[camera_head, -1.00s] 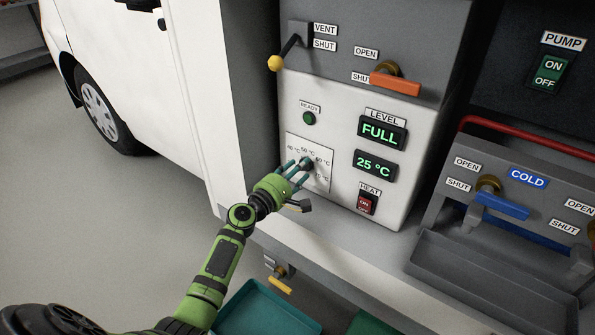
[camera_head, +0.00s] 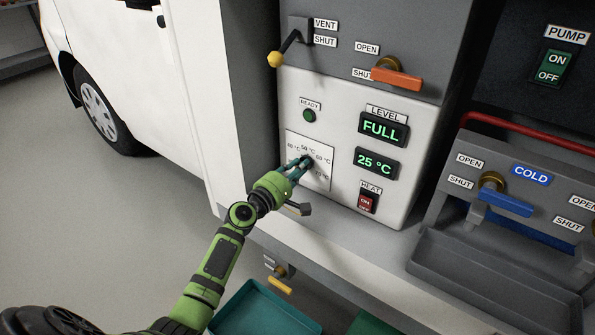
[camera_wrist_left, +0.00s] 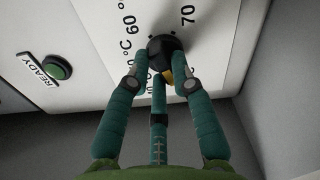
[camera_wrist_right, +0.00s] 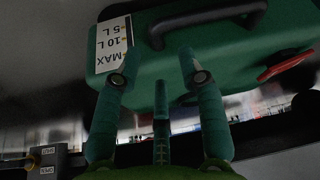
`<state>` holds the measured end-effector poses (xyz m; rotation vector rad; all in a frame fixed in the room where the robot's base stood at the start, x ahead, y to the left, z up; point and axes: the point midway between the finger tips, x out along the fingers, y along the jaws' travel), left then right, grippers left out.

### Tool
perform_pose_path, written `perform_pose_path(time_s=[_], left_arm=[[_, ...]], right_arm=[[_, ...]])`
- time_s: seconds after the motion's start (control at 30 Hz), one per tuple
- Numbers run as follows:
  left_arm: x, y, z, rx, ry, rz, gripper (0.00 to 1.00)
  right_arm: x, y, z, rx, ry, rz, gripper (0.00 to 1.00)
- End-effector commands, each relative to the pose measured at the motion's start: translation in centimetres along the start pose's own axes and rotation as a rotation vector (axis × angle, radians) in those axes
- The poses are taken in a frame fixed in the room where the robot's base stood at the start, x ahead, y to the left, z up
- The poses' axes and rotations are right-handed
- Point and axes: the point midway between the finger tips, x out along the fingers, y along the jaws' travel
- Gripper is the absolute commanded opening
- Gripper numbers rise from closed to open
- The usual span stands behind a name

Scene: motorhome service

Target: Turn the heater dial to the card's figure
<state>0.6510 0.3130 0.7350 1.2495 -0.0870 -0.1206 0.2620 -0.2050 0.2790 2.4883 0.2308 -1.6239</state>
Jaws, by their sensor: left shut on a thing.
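The heater dial (camera_head: 308,161) is a small black knob on a white plate (camera_head: 322,180) marked from 40 °C to 70 °C. My left gripper (camera_head: 300,166) is at the dial. In the left wrist view its teal fingers (camera_wrist_left: 158,68) are shut on the black dial (camera_wrist_left: 166,46), which has a yellow mark at its lower edge; which figure it points to I cannot tell. My right gripper (camera_wrist_right: 158,68) shows only in its wrist view, open and empty in front of a green container (camera_wrist_right: 220,65). No card with a set figure can be made out.
The heater panel has a green READY lamp (camera_head: 309,115), a FULL display (camera_head: 383,130), a 25 °C display (camera_head: 375,163) and a red HEAT switch (camera_head: 368,202). A yellow-knobbed lever (camera_head: 276,59) and an orange-handled valve (camera_head: 397,78) sit above. A ledge (camera_head: 340,227) runs below.

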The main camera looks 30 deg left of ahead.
Motion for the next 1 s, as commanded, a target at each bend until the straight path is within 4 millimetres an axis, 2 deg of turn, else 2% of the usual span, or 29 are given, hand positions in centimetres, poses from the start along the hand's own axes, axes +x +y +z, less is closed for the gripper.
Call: perform_pose_path(time_s=[0.6, 1.0], left_arm=[[0.0, -0.2, 0.2, 0.566, -0.001, 0.001, 0.00], [0.0, -0.3, 0.3, 0.791, 0.000, 0.001, 0.00]], right_arm=[[-0.6, -0.7, 0.4, 0.020, -0.107, -0.008, 0.40], [-1.0, -0.8, 0.5, 0.024, -0.130, -0.010, 0.40]])
